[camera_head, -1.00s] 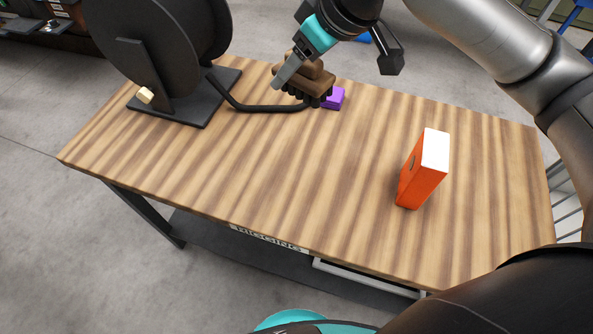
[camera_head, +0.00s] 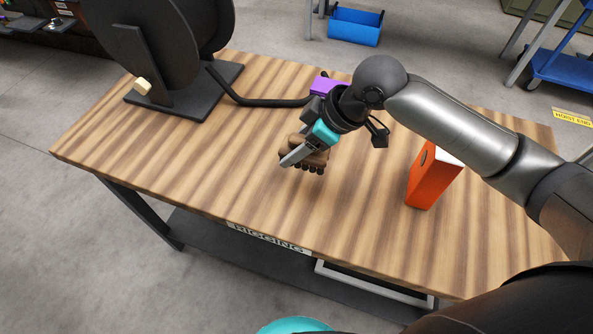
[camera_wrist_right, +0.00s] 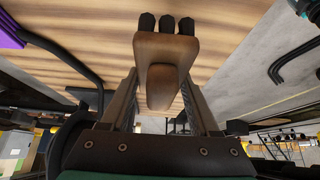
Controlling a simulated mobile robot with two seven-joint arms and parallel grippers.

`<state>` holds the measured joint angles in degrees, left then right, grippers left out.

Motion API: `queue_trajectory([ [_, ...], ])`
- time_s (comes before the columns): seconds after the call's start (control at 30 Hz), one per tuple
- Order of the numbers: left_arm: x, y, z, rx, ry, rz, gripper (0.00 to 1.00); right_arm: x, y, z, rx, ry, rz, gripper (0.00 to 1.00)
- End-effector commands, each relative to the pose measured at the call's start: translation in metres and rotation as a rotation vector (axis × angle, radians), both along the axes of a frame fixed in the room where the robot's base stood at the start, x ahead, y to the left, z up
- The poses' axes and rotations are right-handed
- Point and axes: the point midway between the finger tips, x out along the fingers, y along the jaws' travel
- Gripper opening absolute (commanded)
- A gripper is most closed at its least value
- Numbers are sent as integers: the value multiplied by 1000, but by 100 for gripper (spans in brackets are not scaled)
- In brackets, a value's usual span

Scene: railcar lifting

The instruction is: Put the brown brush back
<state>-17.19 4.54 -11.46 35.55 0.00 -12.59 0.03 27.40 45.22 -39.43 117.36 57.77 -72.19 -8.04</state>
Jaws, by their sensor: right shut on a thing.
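The brown brush (camera_head: 316,158) has a brown wooden body and dark bristle tufts along its lower edge. My right gripper (camera_head: 300,156) is shut on it over the middle of the wooden table (camera_head: 200,180). In the right wrist view the brush (camera_wrist_right: 158,60) sits between the two fingers, with its dark tufts toward the table. Whether the tufts touch the tabletop I cannot tell. My left gripper is not in view.
A purple block (camera_head: 322,84) lies behind my right gripper, by the end of a black bent bar (camera_head: 262,101). A large black reel (camera_head: 150,45) stands at the table's left. An orange box (camera_head: 432,180) with a white face stands at the right. The front middle is clear.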

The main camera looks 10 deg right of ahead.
Motion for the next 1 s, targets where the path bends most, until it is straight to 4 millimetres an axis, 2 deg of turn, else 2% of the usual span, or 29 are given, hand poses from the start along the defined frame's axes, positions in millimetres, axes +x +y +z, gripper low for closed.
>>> queue_trajectory([
  [0.03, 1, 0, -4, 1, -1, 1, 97, 0, 0, -8, 1, -1, -1, 10],
  [0.27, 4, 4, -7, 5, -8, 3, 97, 0, 0, -22, 1, 0, -1, 10],
  [0.53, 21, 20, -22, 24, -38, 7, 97, 0, 0, -67, 2, 1, 0, 10],
  [0.7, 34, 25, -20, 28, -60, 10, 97, 1, 0, -70, 1, -3, -1, 10],
  [0.93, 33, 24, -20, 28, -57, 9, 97, 0, 0, -72, 1, -1, -1, 10],
  [0.97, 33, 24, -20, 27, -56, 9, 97, 0, 0, -73, 1, -1, -1, 63],
  [1.0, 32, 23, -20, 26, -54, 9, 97, 0, 0, -72, 0, -1, -1, 68],
])
